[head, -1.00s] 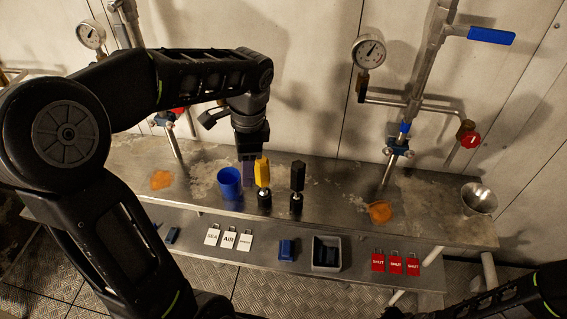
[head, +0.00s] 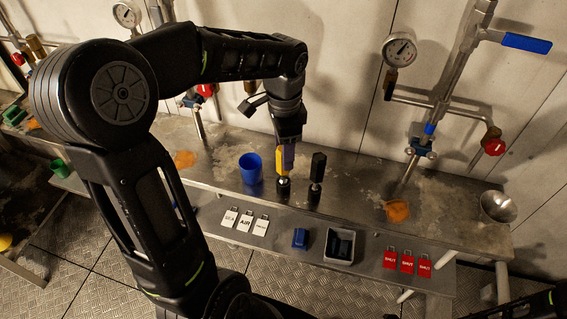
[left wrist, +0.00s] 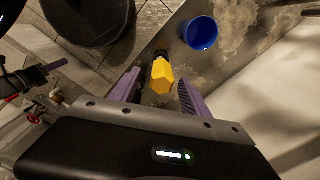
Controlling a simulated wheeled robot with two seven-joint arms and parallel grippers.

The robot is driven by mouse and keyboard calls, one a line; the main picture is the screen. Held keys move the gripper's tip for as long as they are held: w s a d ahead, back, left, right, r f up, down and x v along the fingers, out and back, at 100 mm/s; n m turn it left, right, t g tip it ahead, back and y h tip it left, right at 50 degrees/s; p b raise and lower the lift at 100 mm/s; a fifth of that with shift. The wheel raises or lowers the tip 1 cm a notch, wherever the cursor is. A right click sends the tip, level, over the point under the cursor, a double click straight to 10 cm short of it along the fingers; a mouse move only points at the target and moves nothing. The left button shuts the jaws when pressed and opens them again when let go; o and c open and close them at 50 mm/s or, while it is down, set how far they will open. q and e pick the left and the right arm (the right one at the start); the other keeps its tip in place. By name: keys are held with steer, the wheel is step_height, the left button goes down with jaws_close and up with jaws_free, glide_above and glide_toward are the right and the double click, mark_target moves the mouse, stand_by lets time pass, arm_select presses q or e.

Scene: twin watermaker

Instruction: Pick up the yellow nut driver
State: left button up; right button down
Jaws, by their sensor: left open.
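The yellow nut driver (head: 282,164) stands upright on the metal bench, its yellow handle up and its dark lower end in a black base. It also shows in the left wrist view (left wrist: 161,79), with its handle between the two purple fingers. My left gripper (head: 287,155) is open and reaches down from above at the handle. In the left wrist view the gripper (left wrist: 158,90) has gaps on both sides of the handle. The head view does not show clearly how deep the handle sits between the fingers. My right gripper is not in view.
A black-handled driver (head: 317,174) stands close to the right. A blue cup (head: 251,169) stands to the left. White tags (head: 245,222), a blue block (head: 300,238), a grey bin (head: 340,246) and red tags (head: 407,262) are on the lower shelf. A metal bowl (head: 497,207) is at the right end.

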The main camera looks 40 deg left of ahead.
arm_select(q)
steer(key=shift+f, duration=0.1)
step_height(320, 180, down, 5)
steer(key=shift+a+p, duration=0.1)
steer(key=shift+p, duration=0.45)
jaws_close()
stand_by(0.7)
